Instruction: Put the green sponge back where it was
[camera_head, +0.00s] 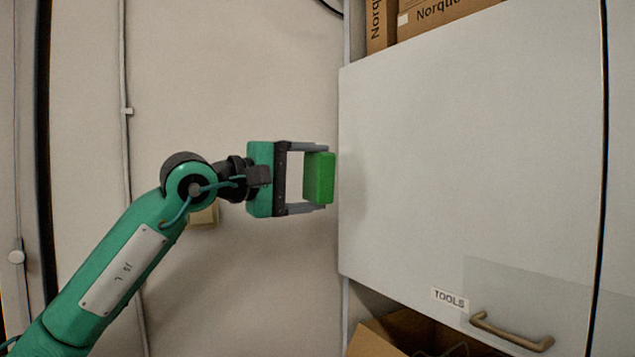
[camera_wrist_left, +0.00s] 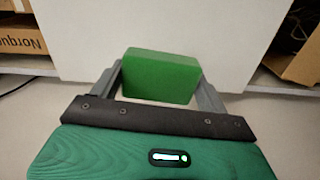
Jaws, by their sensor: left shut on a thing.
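The green sponge (camera_head: 319,178) is a plain green block held between the fingertips of my left gripper (camera_head: 328,177). In the head view it is in front of the pale wall, close to the left edge of the white cabinet door. The sponge also shows in the left wrist view (camera_wrist_left: 160,77), between the two grey fingers of the left gripper (camera_wrist_left: 160,80), with a white panel behind it. My left gripper is shut on the sponge. My right gripper is in neither view.
A white cabinet door (camera_head: 470,150) labelled TOOLS (camera_head: 450,298) has a tan handle (camera_head: 511,331) at its bottom and appears closed. Cardboard boxes (camera_head: 440,17) sit above it. An open cardboard box (camera_head: 375,341) is below it. A cable runs down the wall at left.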

